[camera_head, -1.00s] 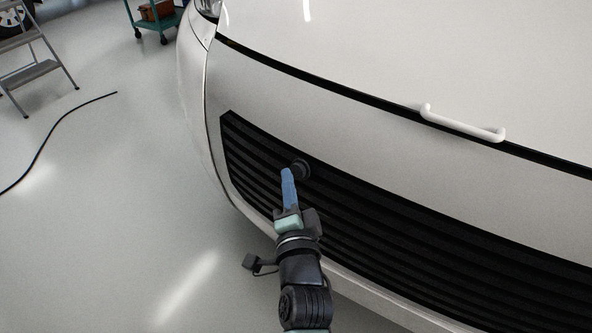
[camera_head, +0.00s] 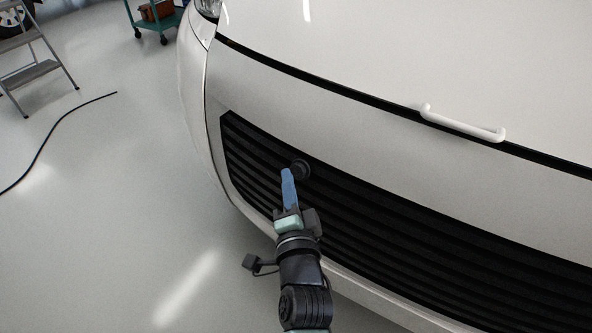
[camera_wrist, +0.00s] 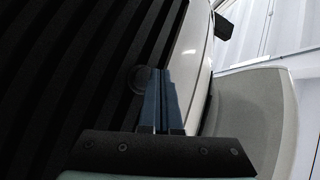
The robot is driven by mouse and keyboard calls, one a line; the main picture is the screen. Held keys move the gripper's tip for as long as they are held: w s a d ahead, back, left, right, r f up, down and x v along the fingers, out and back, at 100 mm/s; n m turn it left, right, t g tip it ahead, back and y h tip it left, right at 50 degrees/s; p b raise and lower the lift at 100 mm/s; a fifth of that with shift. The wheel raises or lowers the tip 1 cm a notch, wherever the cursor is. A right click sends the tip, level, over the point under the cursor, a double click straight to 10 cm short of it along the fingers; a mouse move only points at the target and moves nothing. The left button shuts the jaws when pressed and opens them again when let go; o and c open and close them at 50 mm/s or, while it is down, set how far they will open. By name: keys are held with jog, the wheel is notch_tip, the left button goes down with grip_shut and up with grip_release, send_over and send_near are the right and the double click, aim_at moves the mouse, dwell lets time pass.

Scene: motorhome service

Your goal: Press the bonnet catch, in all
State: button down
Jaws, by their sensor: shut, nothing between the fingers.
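The bonnet catch (camera_head: 301,169) is a round black knob on the upper part of the black slatted grille (camera_head: 400,229). My gripper (camera_head: 287,172) is shut and empty, its blue fingers together. In the head view its fingertips overlap the catch's left edge; whether they touch it I cannot tell. In the wrist view the catch (camera_wrist: 138,79) shows dimly as a dark disc just left of the fingertips (camera_wrist: 160,72). The bonnet (camera_head: 400,50) looks closed, with a dark seam along its front edge.
A white handle (camera_head: 462,126) is fixed at the bonnet's front edge. A black cable (camera_head: 45,142) lies on the floor at left. A grey stepladder (camera_head: 35,55) and a green trolley (camera_head: 152,20) stand at the back left. The floor left of the vehicle is mostly clear.

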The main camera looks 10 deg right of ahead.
jog(key=shift+w+d+f, duration=0.1)
jog(key=shift+d, duration=0.05)
jog(key=shift+w+d+b, duration=0.2)
jog(key=shift+b, duration=0.35)
jog(key=shift+w+d+f+b, duration=0.25)
jog(key=shift+w+b, duration=0.1)
jog(key=shift+b, duration=0.2)
dwell(0.6)
jog(key=shift+s+r+p, duration=0.1)
jog(key=shift+r+p, duration=0.1)
jog(key=shift+p, duration=0.1)
jog(key=shift+s+a+r+p, duration=0.15)
jog(key=shift+s+a+p, duration=0.4)
jog(key=shift+p, duration=0.45)
